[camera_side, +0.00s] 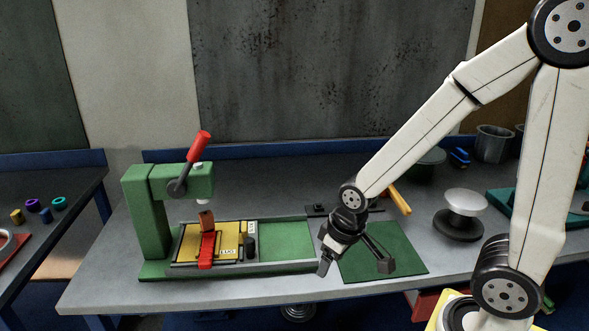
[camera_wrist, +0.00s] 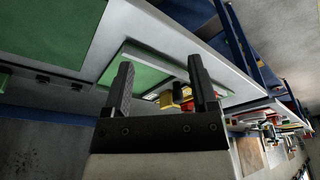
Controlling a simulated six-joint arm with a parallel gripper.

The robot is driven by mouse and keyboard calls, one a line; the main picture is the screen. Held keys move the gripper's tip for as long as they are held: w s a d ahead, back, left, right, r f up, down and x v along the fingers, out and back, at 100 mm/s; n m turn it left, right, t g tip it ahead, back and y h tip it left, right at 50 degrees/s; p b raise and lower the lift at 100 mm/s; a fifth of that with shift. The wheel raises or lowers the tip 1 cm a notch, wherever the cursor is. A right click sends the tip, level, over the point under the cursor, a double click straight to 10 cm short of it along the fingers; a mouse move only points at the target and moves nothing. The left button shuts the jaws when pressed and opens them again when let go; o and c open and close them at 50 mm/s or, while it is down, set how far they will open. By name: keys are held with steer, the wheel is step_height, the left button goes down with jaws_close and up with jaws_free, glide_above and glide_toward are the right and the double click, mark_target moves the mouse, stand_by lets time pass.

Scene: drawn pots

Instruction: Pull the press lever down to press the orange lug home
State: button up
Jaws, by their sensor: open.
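The green press (camera_side: 149,215) stands at the left of the bench in the side view. Its lever (camera_side: 198,147) has a red grip and points up and to the right. An orange-brown lug (camera_side: 206,220) stands under the pale ram (camera_side: 202,199), with a gap showing above it. A yellow plate (camera_side: 187,243) marked LUG lies around it, with a red piece (camera_side: 206,250) in front. My gripper (camera_side: 355,265) is open and empty, right of the press and well below the lever grip. In the wrist view, my gripper (camera_wrist: 160,65) shows both fingers apart.
A green mat (camera_side: 395,258) lies under and beside my gripper. A grey-and-white knob-like object (camera_side: 463,205) stands to the right, with grey cups (camera_side: 494,143) behind. A dark side table (camera_side: 40,190) holds small coloured rings. Space above the press bed's right half is clear.

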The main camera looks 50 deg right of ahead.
steer(key=shift+w+r, duration=0.1)
stand_by(0.3)
step_height(320, 180, up, 26)
steer(key=n+h, duration=0.4)
steer(key=n, duration=0.7)
glide_above(199, 144)
steer(key=s+a, duration=0.2)
steer(key=w+n, duration=0.1)
steer(key=n+h, duration=0.1)
steer(key=n, duration=0.1)
steer(key=shift+w+a+r+g, duration=0.1)
steer(key=shift+w+a+g, duration=0.2)
steer(key=shift+w+a, duration=0.1)
steer(key=shift+d, duration=0.1)
steer(key=shift+x, duration=3.85)
steer(key=shift+s, duration=0.1)
jaws_close()
